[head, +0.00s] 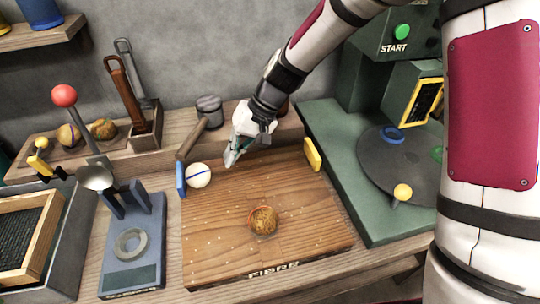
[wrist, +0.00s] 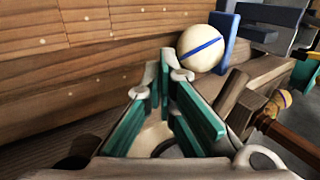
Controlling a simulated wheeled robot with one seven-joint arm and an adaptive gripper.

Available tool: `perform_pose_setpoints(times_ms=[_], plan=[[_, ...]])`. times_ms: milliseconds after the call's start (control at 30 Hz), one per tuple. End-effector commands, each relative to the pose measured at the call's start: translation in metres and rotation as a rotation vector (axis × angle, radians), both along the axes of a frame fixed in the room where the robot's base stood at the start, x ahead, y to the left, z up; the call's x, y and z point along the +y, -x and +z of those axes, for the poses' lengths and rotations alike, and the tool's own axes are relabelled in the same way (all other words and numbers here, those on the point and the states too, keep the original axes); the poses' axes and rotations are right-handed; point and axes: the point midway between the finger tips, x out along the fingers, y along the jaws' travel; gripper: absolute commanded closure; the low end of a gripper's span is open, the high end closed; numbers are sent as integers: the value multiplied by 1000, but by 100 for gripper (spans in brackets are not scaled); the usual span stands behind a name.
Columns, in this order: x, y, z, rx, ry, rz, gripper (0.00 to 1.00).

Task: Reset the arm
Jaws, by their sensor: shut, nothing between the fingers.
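My gripper (head: 231,158) is at the back edge of the wooden FIBRE board, with its arm reaching down from the upper right. In the wrist view its green-padded fingers (wrist: 160,78) meet at the tips with nothing between them. A white ball with a blue line (head: 198,175) sits to the left of the gripper, apart from it, beside a blue upright plate (head: 180,179). The ball also shows in the wrist view (wrist: 201,48), just beyond the fingertips. A brown fibrous ball (head: 263,220) rests on the board (head: 215,250).
A mallet (head: 191,140) stands behind the white ball, close to the gripper. A yellow plate (head: 312,154) is at the board's right. A green machine with a START button (head: 401,31) and dark turntable (head: 400,165) stands right. A blue stand (head: 133,270) is left.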

Motion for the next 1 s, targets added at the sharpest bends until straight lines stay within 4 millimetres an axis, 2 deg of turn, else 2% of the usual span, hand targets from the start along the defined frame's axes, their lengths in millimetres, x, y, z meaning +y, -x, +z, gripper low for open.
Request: perform_pose_setpoints(times_ms=[33,233,767,867,1000], plan=[[0,1,10,-2,1,0,100],[0,1,31,-1,1,-1,100],[-1,1,34,-3,3,0,100],[-10,5,47,-19,25,2,100],[-37,22,89,-71,94,5,100]])
